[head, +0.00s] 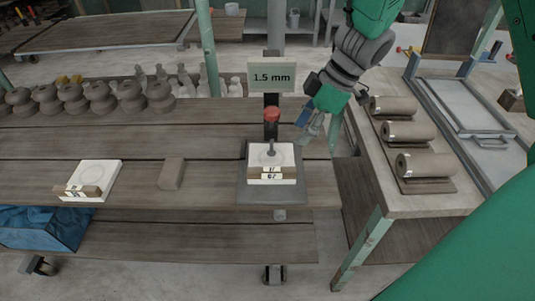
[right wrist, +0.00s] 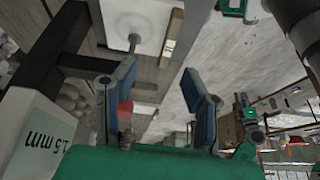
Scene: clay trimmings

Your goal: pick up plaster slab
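A white plaster slab (head: 285,157) lies flat on the grey base plate (head: 243,190) of a gauge stand, under the gauge's thin probe (head: 271,148). Two small labelled strips (head: 271,173) sit at its front edge. The slab also shows in the right wrist view (right wrist: 150,22), beyond the fingertips. A second white slab (head: 98,168) lies on the bench at left, with labelled strips on its front. My right gripper (head: 310,128) is open and empty, above and to the right of the gauge slab, apart from it; it also shows in the right wrist view (right wrist: 160,78). My left gripper is not in view.
The gauge's sign (head: 272,78) reads 1.5 mm; a red knob (head: 271,114) sits above the probe. A brown block (head: 171,173) lies between the slabs. Several clay rolls (head: 402,132) lie on the right table (head: 430,204). Pots (head: 73,96) line the bench's back.

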